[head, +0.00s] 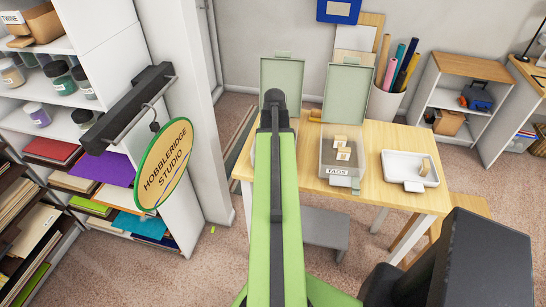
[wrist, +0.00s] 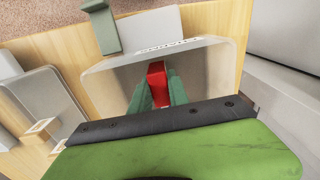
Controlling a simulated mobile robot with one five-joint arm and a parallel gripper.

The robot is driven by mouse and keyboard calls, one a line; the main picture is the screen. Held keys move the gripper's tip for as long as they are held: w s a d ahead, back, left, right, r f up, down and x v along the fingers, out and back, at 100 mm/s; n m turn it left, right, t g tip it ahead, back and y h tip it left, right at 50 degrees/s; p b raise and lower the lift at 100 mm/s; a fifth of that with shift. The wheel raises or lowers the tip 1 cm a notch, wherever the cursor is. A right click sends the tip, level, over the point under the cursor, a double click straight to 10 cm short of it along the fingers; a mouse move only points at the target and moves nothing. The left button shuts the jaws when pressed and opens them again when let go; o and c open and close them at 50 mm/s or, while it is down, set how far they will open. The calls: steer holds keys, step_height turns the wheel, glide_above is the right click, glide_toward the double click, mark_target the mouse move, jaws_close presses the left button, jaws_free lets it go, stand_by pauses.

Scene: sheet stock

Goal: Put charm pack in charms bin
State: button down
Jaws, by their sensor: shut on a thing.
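The charm pack (wrist: 156,82), a narrow red piece, is clasped between the green fingers of my gripper (wrist: 158,92) in the wrist view. The gripper is shut on it. The pack and fingertips are over the open mouth of a clear, pale-walled bin (wrist: 221,65). I cannot tell whether the pack touches the bin floor. The bin's label is too small to read. In the head view, this bin is mostly hidden behind my arm, with its raised pale green lid (head: 295,73) showing; my gripper is hidden there.
The tags bin (head: 328,172), lid raised, stands beside it with small pale tags inside. A white tray (head: 392,174) with a tan piece lies further right on the wooden table (head: 385,135). A hanging sign (head: 163,165) and shelves (head: 90,15) stand left of my arm.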

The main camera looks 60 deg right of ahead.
steer(key=shift+f, duration=0.25)
steer(key=c, duration=1.3)
jaws_free()
steer(key=shift+r, duration=0.1)
steer(key=shift+o, duration=0.2)
step_height(320, 180, up, 12)
steer(key=p, duration=1.2)
steer(key=shift+r, duration=0.2)
steer(key=shift+f, duration=0.1)
